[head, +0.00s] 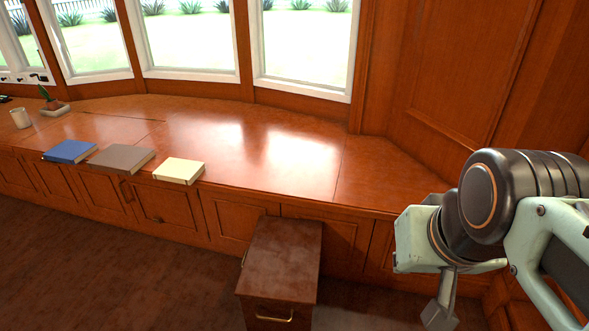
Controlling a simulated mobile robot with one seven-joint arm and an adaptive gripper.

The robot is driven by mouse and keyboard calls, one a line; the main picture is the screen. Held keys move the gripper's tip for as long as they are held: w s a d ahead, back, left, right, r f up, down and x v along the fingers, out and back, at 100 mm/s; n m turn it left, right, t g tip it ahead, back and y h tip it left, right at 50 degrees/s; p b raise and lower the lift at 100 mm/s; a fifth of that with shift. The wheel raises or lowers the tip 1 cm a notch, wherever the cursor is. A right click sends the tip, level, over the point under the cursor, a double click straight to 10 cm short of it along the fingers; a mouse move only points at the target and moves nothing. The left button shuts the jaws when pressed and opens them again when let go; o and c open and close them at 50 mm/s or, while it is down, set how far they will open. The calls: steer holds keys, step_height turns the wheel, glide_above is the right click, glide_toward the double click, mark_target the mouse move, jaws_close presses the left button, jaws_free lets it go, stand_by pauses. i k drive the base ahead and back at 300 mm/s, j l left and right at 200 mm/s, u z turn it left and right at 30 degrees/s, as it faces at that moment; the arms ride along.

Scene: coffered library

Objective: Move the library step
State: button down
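The library step (280,262) appears to be the dark brown wooden box standing on the floor in the lower middle of the head view. It has a flat top and a metal handle on its near face, low at the picture's bottom edge. It stands close in front of the window bench's cabinet doors; whether it touches them I cannot tell. My arm comes in at the right, and part of my gripper (440,305) shows at the lower right, to the right of the box and apart from it. Its fingertips are not clearly visible.
A long wooden window bench (270,165) runs behind the box. On it lie a blue book (70,151), a brown book (122,158) and a cream book (179,170), with a cup (20,118) and a potted plant (52,106) farther left. Floor (120,275) left of the box is clear.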

mark_target(277, 288)
steer(key=j+z, duration=0.25)
steer(key=z, duration=0.2)
steer(key=i+j+z, duration=0.1)
steer(key=j+z, duration=0.15)
steer(key=z, duration=0.2)
steer(key=j+z, duration=0.2)
steer(key=j, duration=0.2)
steer(key=k+j+z, duration=0.2)
steer(key=j, duration=0.15)
steer(key=k+j+z, duration=0.2)
steer(key=j, duration=0.55)
steer(key=k+j, duration=0.1)
steer(key=j, duration=0.8)
steer(key=k+j, duration=0.15)
steer(key=j, duration=0.35)
